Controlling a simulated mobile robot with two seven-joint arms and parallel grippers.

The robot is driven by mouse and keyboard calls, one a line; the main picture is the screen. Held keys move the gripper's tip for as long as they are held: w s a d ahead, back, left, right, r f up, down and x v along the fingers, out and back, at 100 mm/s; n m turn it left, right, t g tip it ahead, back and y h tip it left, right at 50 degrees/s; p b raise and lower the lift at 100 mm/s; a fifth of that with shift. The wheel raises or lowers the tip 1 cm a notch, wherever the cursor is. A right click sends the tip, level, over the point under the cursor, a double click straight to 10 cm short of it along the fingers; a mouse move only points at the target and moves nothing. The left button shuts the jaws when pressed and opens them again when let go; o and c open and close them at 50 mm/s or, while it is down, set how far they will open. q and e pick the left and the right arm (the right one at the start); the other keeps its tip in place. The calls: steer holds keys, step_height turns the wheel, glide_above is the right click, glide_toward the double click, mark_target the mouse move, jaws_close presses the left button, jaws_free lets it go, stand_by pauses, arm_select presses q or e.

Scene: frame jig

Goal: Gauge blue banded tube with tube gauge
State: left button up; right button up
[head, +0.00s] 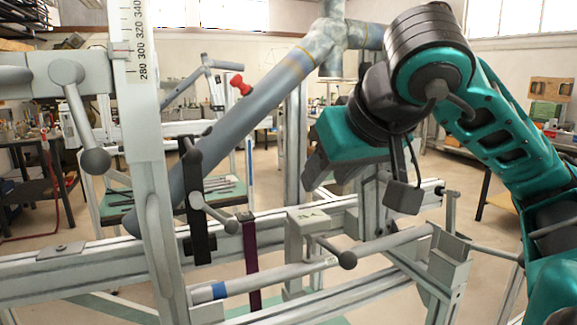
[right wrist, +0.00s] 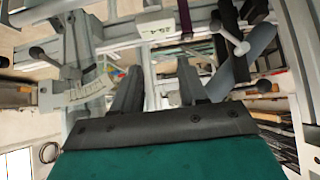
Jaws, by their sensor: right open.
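The blue banded tube (head: 265,279) is a slim grey tube with a blue band near its left end. It lies low along the front of the frame, rising to the right, with a clamp lever near its middle. I cannot tell for sure which part is the tube gauge. My right gripper (head: 335,180) is above and behind the tube, apart from it. In the right wrist view its two dark fingers (right wrist: 158,85) stand apart with nothing held between them. My left gripper is not in view.
A white upright scale (head: 140,60) stands at the left. A thick grey-blue diagonal tube (head: 240,115) runs up to a joint. A black strap (head: 195,215) and a purple strap (head: 250,260) hang over the rail (head: 80,270). Ball-ended levers stick out in front.

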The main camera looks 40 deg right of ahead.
steer(key=p+v, duration=0.2)
steer(key=v, duration=0.1)
steer(key=shift+s+a+r, duration=0.1)
steer(key=shift+s+r, duration=0.15)
steer(key=shift+r, duration=0.05)
stand_by(0.6)
